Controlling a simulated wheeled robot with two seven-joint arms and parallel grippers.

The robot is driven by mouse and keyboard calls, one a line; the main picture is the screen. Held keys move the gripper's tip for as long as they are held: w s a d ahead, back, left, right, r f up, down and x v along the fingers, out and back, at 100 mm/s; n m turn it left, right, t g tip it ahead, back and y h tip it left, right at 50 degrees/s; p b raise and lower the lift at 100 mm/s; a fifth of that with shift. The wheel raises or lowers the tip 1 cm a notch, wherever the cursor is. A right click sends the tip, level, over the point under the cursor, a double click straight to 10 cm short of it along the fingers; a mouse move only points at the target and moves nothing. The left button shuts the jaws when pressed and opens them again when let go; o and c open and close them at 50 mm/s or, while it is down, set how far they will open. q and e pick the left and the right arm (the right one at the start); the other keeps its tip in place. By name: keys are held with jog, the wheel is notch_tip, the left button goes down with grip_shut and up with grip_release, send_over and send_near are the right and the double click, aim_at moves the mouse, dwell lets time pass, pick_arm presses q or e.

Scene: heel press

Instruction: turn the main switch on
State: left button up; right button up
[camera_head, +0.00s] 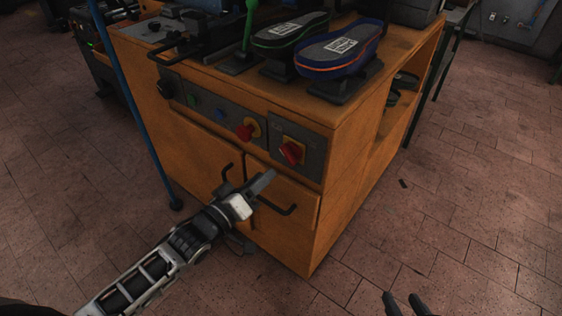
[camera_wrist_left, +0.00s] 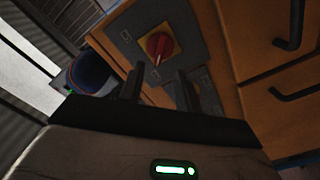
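The main switch is a red rotary knob (camera_head: 291,152) on a yellow plate, set in a dark grey panel at the right of the orange cabinet's front. In the left wrist view the red knob (camera_wrist_left: 158,46) sits on its yellow square, beyond the fingertips. My left gripper (camera_head: 264,183) is in front of the cabinet, below and left of the knob. In the left wrist view its two fingers (camera_wrist_left: 159,85) are apart with nothing between them, and do not touch the knob.
Another red control (camera_head: 245,131) with yellow around it sits left of the main switch. Black door handles (camera_head: 278,208) stick out below, close to my left gripper. A blue pole (camera_head: 131,95) stands at the left.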

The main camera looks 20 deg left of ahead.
aim_at(285, 157)
pick_arm(q)
jog(key=x, duration=0.7)
jog(key=shift+w+d+b, duration=0.1)
jog(key=shift+w+b, duration=0.15)
jog(key=shift+b, duration=0.1)
grip_shut()
